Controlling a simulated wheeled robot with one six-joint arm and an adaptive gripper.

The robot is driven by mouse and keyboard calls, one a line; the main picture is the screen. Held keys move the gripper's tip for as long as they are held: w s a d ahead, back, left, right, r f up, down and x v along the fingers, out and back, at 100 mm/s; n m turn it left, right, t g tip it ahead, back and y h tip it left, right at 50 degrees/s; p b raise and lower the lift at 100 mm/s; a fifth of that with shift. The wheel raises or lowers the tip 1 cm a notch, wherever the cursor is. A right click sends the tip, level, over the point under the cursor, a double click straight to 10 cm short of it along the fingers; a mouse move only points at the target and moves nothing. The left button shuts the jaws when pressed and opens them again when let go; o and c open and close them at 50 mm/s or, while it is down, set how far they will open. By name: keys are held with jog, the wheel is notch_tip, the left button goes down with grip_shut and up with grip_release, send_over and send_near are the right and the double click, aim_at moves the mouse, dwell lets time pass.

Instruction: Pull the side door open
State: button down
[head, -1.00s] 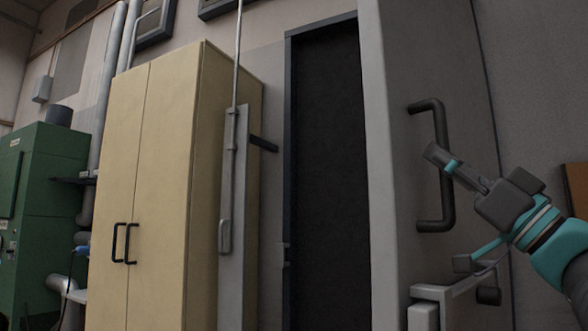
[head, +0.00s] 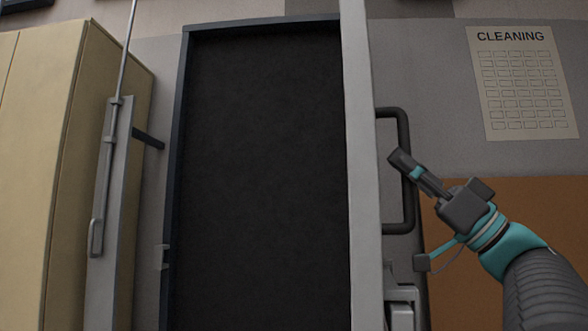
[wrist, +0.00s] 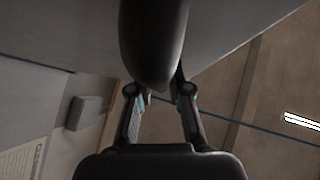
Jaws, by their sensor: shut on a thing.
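The grey side door (head: 360,160) stands open, turned nearly edge-on in the head view, with the dark doorway (head: 262,170) to its left. A dark bar handle (head: 404,220) is on the door's right-hand face. My gripper (head: 401,160) is at the handle's upright bar, coming from the lower right. In the wrist view the dark handle (wrist: 153,40) runs between the two fingers of my gripper (wrist: 160,92), which are shut on it. The handle hides part of the fingertips there.
A pale yellow cabinet (head: 40,150) stands at the left. Beside it is a narrow grey panel (head: 113,215) with a rod and a small handle. A cleaning chart (head: 524,85) hangs on the wall at the right, above an orange-brown panel (head: 540,205).

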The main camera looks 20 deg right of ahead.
jog(key=c, duration=1.1)
grip_release()
jog(key=shift+w, duration=0.1)
jog(key=shift+f, duration=0.1)
jog(key=v, duration=1.2)
